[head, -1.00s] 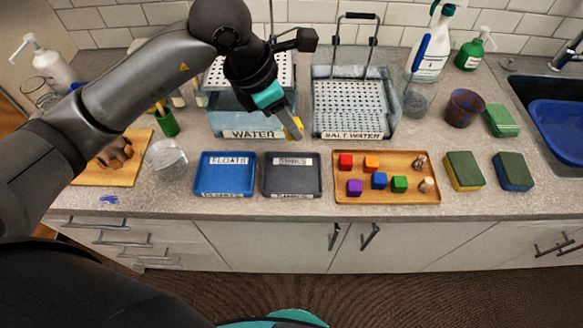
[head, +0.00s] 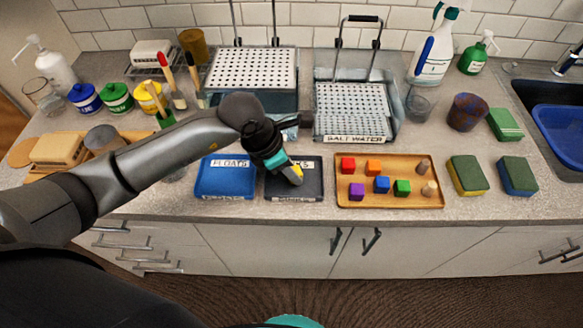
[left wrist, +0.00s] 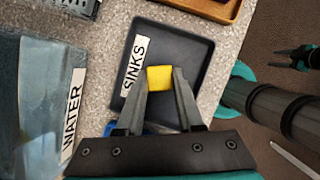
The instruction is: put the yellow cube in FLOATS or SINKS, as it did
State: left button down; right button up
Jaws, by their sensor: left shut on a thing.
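My left gripper (head: 294,178) is over the dark grey SINKS tray (head: 312,190). It is shut on the yellow cube (left wrist: 160,78), which shows between the two fingertips in the left wrist view. In that view the cube is over the SINKS tray (left wrist: 185,50), beside its label; I cannot tell whether it touches the tray floor. In the head view the cube is mostly hidden by the fingers. The blue FLOATS tray (head: 215,183) stands left of the SINKS tray and looks empty. My right gripper is not in the head view.
The wooden tray (head: 390,202) with several coloured blocks stands close on the right. Behind are the water tank (head: 250,70) and the salt water tank (head: 352,110). Sponges (head: 467,174) lie further right. The counter's front edge is just before the trays.

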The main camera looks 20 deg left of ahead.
pick_arm(q)
jog(key=shift+f, duration=0.2)
jog(key=c, duration=0.5)
grip_release()
jog(key=shift+r, duration=0.1)
jog(key=shift+c, duration=0.2)
jog(key=shift+r, duration=0.1)
jog(key=shift+r, duration=0.3)
jog(key=v, duration=1.1)
jog(key=shift+r, duration=0.25)
jog(key=shift+s, duration=0.15)
